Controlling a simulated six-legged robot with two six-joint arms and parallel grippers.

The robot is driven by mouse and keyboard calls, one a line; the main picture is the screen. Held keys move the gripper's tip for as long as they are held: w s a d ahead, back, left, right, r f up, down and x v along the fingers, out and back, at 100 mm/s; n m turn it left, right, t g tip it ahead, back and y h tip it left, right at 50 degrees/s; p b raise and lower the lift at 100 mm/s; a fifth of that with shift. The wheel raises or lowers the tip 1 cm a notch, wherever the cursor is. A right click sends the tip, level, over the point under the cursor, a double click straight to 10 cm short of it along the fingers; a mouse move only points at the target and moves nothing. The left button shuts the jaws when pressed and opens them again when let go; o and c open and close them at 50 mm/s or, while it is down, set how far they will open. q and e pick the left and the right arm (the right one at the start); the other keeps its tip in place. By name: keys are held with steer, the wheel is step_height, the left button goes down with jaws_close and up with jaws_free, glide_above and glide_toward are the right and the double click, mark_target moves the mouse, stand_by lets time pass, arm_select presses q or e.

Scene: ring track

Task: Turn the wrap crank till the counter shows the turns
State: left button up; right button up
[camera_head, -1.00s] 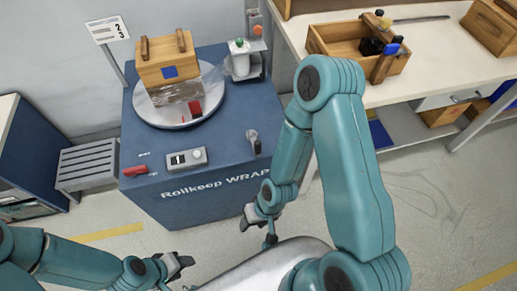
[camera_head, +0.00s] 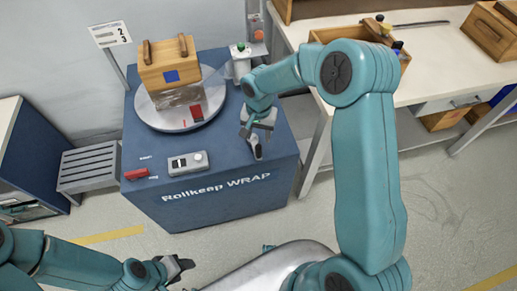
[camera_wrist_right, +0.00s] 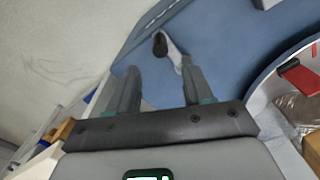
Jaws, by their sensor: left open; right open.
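The blue wrap machine (camera_head: 220,205) carries a round turntable (camera_head: 150,118) with a wooden box (camera_head: 168,62) on it, its lower part in clear film. The counter (camera_head: 188,163) is on the front left of the machine top; I cannot read its figure clearly. My right gripper (camera_head: 253,146) is open over the machine's right side and mostly hides the crank there. In the right wrist view, the crank (camera_wrist_right: 172,54), with a dark knob, lies just beyond the open fingertips, near the right finger. My left gripper (camera_head: 180,268) is open and empty, low in front of the machine.
A sign (camera_head: 110,34) reading 2 and 3 stands behind the machine. A film post (camera_head: 240,62) is at its back right corner. A red switch (camera_head: 136,174) is at its front left. A workbench (camera_head: 430,70) stands to the right; the floor in front is clear.

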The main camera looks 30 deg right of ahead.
mark_target(259, 146)
step_height(259, 146, down, 10)
steer(key=shift+r, duration=0.1)
jaws_close()
